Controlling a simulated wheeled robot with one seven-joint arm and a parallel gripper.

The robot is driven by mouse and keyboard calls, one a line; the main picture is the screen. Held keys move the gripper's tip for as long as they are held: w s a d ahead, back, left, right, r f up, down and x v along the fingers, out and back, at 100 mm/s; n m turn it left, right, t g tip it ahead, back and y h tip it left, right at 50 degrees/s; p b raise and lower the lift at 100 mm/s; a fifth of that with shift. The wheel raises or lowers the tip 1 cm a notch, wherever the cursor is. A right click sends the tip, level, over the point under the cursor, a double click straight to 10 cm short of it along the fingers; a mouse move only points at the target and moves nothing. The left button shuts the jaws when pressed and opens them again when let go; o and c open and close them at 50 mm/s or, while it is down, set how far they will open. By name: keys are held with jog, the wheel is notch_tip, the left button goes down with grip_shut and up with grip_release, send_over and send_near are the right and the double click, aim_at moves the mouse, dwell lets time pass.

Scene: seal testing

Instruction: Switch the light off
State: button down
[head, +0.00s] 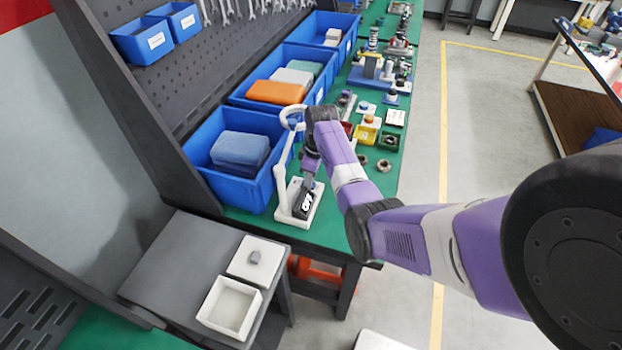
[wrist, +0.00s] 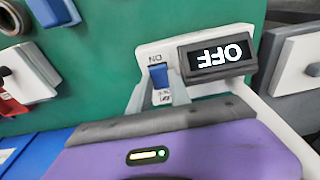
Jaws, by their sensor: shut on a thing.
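The light is a white desk lamp with a bent stem (head: 283,172) and a ring-shaped head (head: 291,116). Its white base (head: 287,214) stands on the green bench top. In the wrist view the base carries a blue rocker switch (wrist: 158,76) with an ON label at its upper end, and a black display (wrist: 217,59) that reads OFF, upside down. The display also shows in the head view (head: 304,204). My gripper (head: 308,182) points down close above the base, beside the stem.
A blue bin with blue cloths (head: 206,180) stands just left of the lamp. Small parts and round pieces (head: 384,165) lie to its right and behind. A grey side table with a white open box (head: 215,318) is in front.

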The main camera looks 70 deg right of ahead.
aim_at(313, 184)
jog(key=c, duration=1.5)
grip_release()
jog(key=shift+r, duration=0.1)
jog(key=r, duration=0.5)
jog(key=s+r+b, duration=0.1)
jog(key=r, duration=0.1)
jog(key=shift+r, duration=0.3)
